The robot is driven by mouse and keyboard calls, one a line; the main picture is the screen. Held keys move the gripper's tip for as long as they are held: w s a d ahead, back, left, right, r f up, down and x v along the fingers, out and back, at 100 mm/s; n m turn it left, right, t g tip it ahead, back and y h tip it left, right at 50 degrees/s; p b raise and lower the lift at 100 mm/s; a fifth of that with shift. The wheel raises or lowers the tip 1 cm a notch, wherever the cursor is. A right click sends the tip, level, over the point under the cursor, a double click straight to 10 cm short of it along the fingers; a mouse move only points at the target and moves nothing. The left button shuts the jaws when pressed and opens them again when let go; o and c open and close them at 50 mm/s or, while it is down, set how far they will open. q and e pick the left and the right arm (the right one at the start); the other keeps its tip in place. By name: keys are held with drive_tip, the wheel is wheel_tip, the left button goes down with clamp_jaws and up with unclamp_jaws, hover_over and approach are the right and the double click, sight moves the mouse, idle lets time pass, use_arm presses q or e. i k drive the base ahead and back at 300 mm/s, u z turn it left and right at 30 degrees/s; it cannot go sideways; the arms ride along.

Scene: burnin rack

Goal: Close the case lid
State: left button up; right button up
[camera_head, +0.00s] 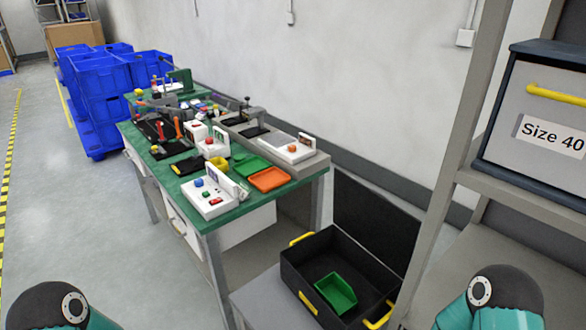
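The black case (293,265) is open, low down at the right of the workbench. Its black lid (375,222) stands up at the back, nearly upright. The case has yellow handles or latches on its sides, and a green bin (336,293) sits inside it. A rack upright hides part of the right edge of the lid and case. Only teal and black parts of my two arms show at the bottom left and bottom right. Neither gripper is in view.
A green-topped workbench (238,211) holds trays, devices and tools. At the right, a rack shelf carries a grey box labelled "Size 40" (541,112), close to the case. Blue crates (88,85) are stacked at the back left. The floor at the left is clear.

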sight(388, 232)
drive_tip(key=u, duration=1)
drive_tip(key=i, duration=0.15)
drive_tip(key=z, duration=3.05)
drive_tip(key=k, duration=0.55)
drive_tip(key=u, duration=0.1)
